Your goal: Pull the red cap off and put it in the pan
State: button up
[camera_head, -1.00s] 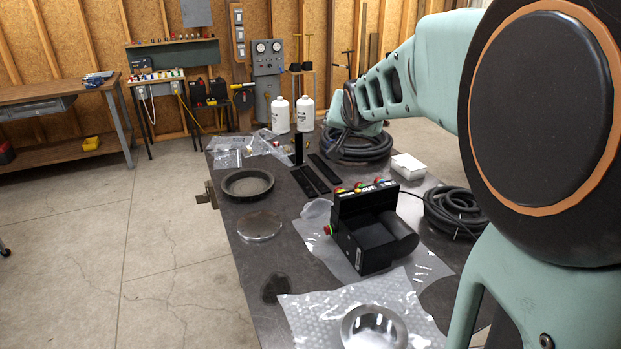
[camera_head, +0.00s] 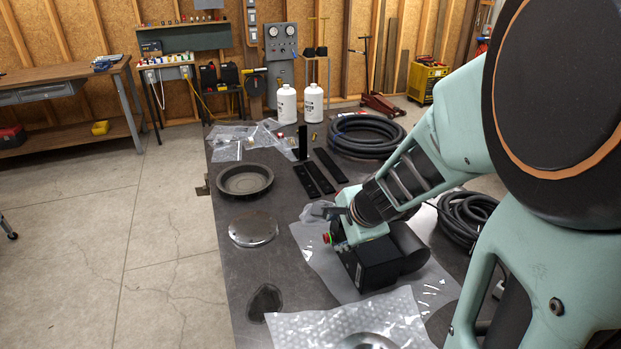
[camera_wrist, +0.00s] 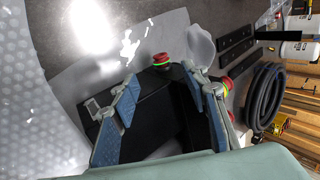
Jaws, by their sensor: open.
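A red cap with a green ring at its base (camera_wrist: 159,60) sits on the side of a black box (camera_head: 372,265). In the head view the red cap (camera_head: 326,238) is at the box's left end. My gripper (camera_wrist: 163,82) is open over the box, with its two blue-padded fingers spread. In the wrist view the cap lies between and just beyond the fingertips, with nothing held. More red knobs (camera_wrist: 225,84) show beside the right finger. In the head view my arm hides the box's upper panel. The round dark pan (camera_head: 245,192) is on the table at the left, empty.
A shiny disc (camera_head: 253,230) lies in front of the pan. Black flat bars (camera_head: 313,180), a clear bag and coiled hoses (camera_head: 367,134) are behind. Bubble wrap (camera_head: 300,328) covers the near table. White bottles (camera_head: 287,104) stand at the back.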

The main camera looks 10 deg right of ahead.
aim_at(327, 238)
jog(key=b+x, duration=0.4)
jog(key=x, duration=0.5)
jog(key=shift+w+f, duration=0.1)
jog(key=shift+w, duration=0.1)
grip_shut()
